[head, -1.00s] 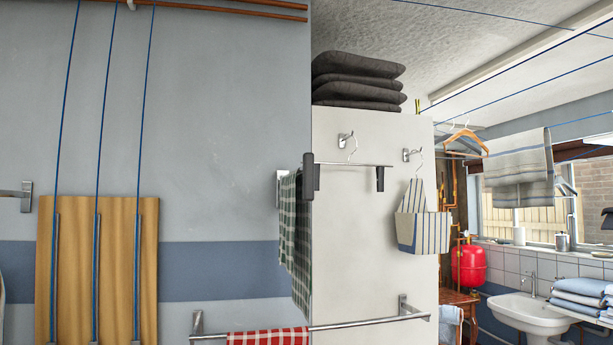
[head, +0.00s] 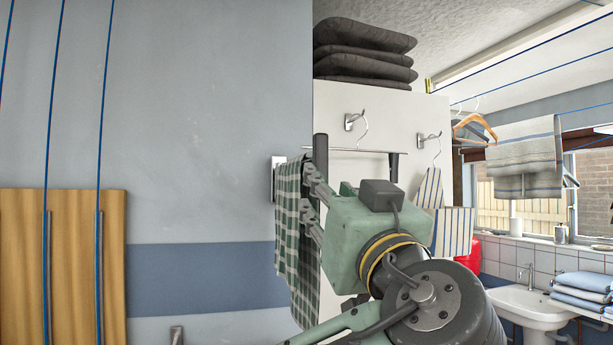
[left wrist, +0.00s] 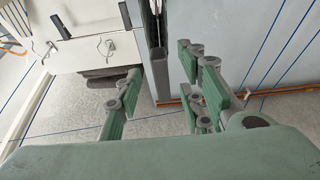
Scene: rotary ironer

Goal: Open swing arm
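A swing arm shows in the head view as a thin metal bar (head: 360,151) in front of the white cabinet, with a dark upright grip (head: 320,150) at its left end and a shorter dark piece (head: 393,166) at its right end. A green checked towel (head: 289,210) hangs beside the left grip. My left gripper (head: 312,200) is in front of the towel, just below the grip, and partly covers both. In the left wrist view a dark upright bar (left wrist: 158,75) stands between my parted fingers (left wrist: 160,85); contact is unclear. My right gripper is not in view.
The white cabinet (head: 375,105) carries dark folded cushions (head: 362,55) on top and hooks (head: 355,122) on its face. A striped cloth bag (head: 455,230) hangs to the right. A wooden board (head: 75,260) stands at the left wall. A sink (head: 525,300) is at far right.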

